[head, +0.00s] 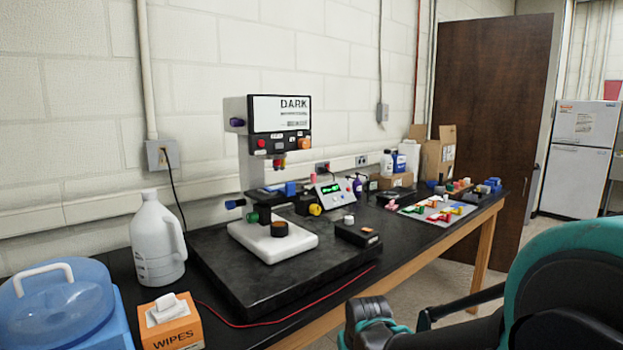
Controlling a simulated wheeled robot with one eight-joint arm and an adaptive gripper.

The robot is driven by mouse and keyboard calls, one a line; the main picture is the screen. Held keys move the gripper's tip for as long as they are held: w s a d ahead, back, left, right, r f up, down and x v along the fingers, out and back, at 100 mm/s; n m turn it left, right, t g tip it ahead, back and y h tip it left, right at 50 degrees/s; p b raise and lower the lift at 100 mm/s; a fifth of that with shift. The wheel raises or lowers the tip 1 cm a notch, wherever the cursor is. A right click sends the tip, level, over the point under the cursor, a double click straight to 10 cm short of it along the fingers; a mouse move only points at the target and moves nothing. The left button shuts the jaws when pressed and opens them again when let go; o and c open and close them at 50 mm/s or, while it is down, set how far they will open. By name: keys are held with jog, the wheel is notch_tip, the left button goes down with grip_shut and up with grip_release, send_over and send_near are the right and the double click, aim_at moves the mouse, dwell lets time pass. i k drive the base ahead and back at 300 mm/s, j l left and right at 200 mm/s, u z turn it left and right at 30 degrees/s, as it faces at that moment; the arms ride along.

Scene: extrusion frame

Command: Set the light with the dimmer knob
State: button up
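In the head view, a light-grey instrument stands on a black slab on the bench. Its screen (281,114) reads "DARK" above smaller text that I cannot read. A small dark knob with a brownish top (279,229) sits on its white base plate (262,246). A black box (357,235) with a pale round knob (348,219) on top lies to the right of that plate. I cannot tell for sure which knob is the dimmer. Dark and teal parts of my arm show at the lower right, apart from the instrument. No gripper fingertips can be made out.
A white jug (157,239), an orange wipes box (171,324) and a blue lidded container (62,309) stand at the left. A red cable (290,321) runs along the bench front. Coloured pieces lie on a pale sheet (420,213) farther right. Cartons stand behind.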

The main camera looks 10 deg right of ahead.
aim_at(348, 220)
jog(key=i+l+u, duration=0.2)
jog(key=l, duration=0.2)
jog(key=l+u, duration=0.15)
jog(key=l, duration=0.3)
jog(key=i+l+u, duration=0.2)
jog(key=l, duration=0.25)
jog(key=k, duration=0.1)
